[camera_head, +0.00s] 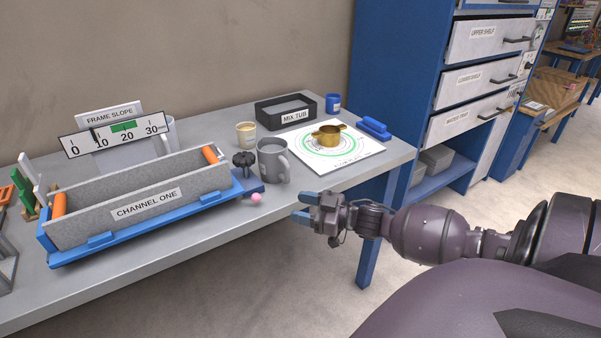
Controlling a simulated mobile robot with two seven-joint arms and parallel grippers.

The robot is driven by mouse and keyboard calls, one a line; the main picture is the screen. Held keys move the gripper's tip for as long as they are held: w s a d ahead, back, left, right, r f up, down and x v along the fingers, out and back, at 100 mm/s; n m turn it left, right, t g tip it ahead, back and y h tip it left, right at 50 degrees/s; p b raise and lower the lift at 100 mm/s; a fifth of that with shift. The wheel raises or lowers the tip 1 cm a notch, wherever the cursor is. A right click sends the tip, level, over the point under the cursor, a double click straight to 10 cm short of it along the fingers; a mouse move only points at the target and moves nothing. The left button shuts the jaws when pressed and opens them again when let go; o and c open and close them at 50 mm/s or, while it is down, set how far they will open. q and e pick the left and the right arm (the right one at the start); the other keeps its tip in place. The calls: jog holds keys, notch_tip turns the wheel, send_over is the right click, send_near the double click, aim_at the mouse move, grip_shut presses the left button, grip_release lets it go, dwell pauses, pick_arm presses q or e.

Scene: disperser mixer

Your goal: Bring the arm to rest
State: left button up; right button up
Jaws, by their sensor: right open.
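My right arm comes in from the right side of the head view. Its gripper (302,206) is open and empty, with blue fingertips pointing left. It is in front of the table's front edge, below and to the right of the grey mug. Nothing is between its fingers. My left gripper is not in view.
The grey table (200,233) holds a channel tray (140,207), a grey mug (272,162), a pink ball (256,198), a black mix tub (286,110) and a brass cup (328,136) on a white target board (360,150). A blue drawer cabinet (397,60) stands behind right.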

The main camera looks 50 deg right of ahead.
dwell(0.3)
jog(key=s+a+f+m+g+h, duration=0.2)
jog(key=s+a+f+m+h, duration=0.1)
jog(key=s+a+f, duration=0.4)
jog(key=s+a+f+m+g+h+p, duration=0.1)
jog(key=s+a+f+m+g+h, duration=0.2)
jog(key=s+a+f, duration=0.5)
jog(key=s+a+h, duration=0.1)
jog(key=s, duration=0.3)
jog(key=shift+s+a+f+h, duration=0.2)
jog(key=shift+s+a+h, duration=0.1)
jog(key=shift+h, duration=0.1)
